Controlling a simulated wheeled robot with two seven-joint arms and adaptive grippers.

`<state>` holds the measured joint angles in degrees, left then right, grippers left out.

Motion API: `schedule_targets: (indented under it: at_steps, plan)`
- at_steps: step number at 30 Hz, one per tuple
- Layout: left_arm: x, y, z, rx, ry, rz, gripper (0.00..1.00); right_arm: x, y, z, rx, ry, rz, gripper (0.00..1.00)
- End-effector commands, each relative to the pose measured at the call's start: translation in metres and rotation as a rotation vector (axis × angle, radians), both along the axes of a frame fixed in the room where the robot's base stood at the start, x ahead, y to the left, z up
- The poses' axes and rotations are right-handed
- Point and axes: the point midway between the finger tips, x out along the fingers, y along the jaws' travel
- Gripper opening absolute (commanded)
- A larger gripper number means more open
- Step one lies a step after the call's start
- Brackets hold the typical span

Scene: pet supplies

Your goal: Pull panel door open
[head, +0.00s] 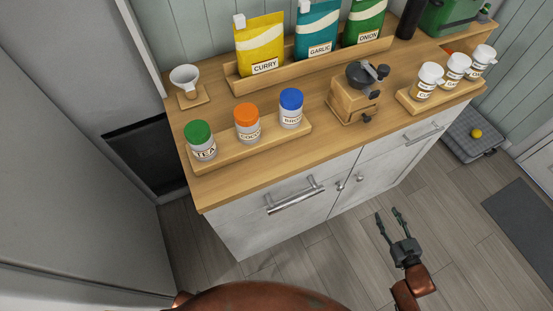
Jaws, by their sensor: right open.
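The white cabinet (235,225) has a wooden top, and its panel fronts look closed. A metal bar handle (295,196) is on the left part of its front. Another bar handle (424,133) is on the right part. Two small round knobs sit close together near the middle of the front, a left knob (340,186) and a right knob (360,177). My right gripper (387,212) is open and empty. It shows over the floor to the right of the knobs, apart from the cabinet. My left gripper is not in view.
On the cabinet top stand a rack of lidded jars (247,134), a grinder (354,100), a rack of white-lidded jars (428,91), labelled bags (260,50) and a cup (184,78). A grey mat (480,145) with a yellow ball (476,133) lies at right. The floor in front is clear.

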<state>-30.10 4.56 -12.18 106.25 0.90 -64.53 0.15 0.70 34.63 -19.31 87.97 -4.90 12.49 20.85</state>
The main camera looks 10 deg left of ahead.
Motion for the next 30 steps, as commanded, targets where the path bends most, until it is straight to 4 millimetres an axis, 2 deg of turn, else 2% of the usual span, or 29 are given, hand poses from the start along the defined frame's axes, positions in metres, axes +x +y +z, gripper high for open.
schedule_targets:
  at_steps: [1, 4, 6, 10, 17, 25, 30]
  plan:
    - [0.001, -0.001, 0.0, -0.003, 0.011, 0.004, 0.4, 0.009, 0.02, 0.009, 0.019, -0.048, 0.063, 0.42]
    - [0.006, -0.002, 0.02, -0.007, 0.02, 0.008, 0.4, 0.017, 0.051, 0.049, 0.06, -0.129, 0.155, 0.42]
    - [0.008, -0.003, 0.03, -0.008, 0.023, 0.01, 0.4, 0.018, 0.067, 0.069, 0.08, -0.167, 0.204, 0.42]
    - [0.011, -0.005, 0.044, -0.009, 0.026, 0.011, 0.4, 0.018, 0.083, 0.09, 0.101, -0.203, 0.25, 0.42]
    - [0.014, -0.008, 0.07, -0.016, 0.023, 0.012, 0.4, 0.034, 0.097, 0.095, 0.105, -0.212, 0.257, 0.42]
    - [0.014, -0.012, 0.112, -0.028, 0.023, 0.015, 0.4, 0.06, 0.117, 0.094, 0.103, -0.21, 0.255, 0.42]
    - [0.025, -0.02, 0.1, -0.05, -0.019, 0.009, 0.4, 0.075, 0.128, 0.094, 0.104, -0.21, 0.255, 0.42]
